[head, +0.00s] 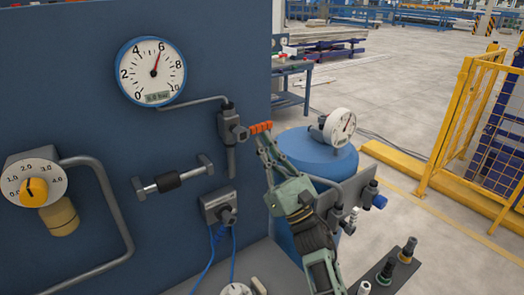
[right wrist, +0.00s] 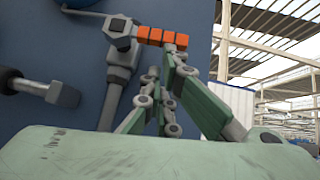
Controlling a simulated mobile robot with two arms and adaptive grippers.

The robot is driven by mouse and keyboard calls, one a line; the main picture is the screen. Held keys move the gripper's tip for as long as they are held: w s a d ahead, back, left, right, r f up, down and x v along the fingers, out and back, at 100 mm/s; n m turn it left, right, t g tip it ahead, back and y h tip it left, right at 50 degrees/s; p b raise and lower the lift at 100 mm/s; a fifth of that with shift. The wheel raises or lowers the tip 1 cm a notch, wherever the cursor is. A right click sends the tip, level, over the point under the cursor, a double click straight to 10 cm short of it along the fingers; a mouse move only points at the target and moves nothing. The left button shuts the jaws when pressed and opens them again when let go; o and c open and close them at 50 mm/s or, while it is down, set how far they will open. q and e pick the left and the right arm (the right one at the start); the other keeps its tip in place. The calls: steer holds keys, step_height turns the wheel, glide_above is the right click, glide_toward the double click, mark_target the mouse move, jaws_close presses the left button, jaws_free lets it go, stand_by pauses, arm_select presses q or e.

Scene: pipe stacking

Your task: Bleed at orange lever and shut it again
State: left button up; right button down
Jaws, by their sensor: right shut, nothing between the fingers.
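The orange lever (head: 261,127) sticks out to the right from a grey valve (head: 233,127) on the blue panel. In the right wrist view the orange lever (right wrist: 163,38) lies roughly level at the top. My right gripper (head: 262,142) is shut and empty just below the lever, its fingertips close to the lever's underside; I cannot tell whether they touch. It also shows in the right wrist view (right wrist: 167,62). A blue-rimmed gauge (head: 152,72) is piped to the valve, its needle near 6. My left gripper is not in view.
A dial with a yellow knob (head: 36,187) and a capped pipe fitting (head: 172,181) are on the panel. A blue tank (head: 310,150) with a white gauge (head: 338,128) stands behind my right arm. A yellow fence (head: 470,130) is at the right.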

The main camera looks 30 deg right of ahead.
mark_target(270, 124)
steer(key=r+n+g+y+b, duration=0.1)
steer(key=n+g+y+b, duration=0.2)
steer(key=n+b, duration=0.1)
steer(key=d+r+n+g+y+b, duration=0.1)
steer(key=r+n+g+y+b, duration=0.1)
steer(key=n, duration=0.5)
steer(key=d+r+n+g+y+b, duration=0.1)
steer(key=r+n+g+y+b, duration=0.1)
steer(key=n+g+y+b, duration=0.3)
steer(key=shift+w+r+n+b, duration=0.1)
steer(key=shift+n+b, duration=0.2)
steer(key=shift+b, duration=0.05)
step_height(270, 124, up, 2)
steer(key=n+g+b, duration=0.1)
steer(key=n+g, duration=0.1)
steer(key=n, duration=0.1)
steer(key=shift+a+r, duration=0.1)
steer(key=shift+a+r+n+g+h, duration=0.2)
steer(key=shift+r+n+g+h, duration=0.1)
steer(key=shift+r+n+g, duration=0.45)
steer(key=shift+a+r+n+g+h+p, duration=0.45)
steer(key=shift+n+g+p, duration=0.2)
steer(key=shift+n, duration=0.3)
steer(key=shift+a+r+n+g+h+p, duration=0.35)
steer(key=shift+n+h+p, duration=0.15)
steer(key=shift+n, duration=0.2)
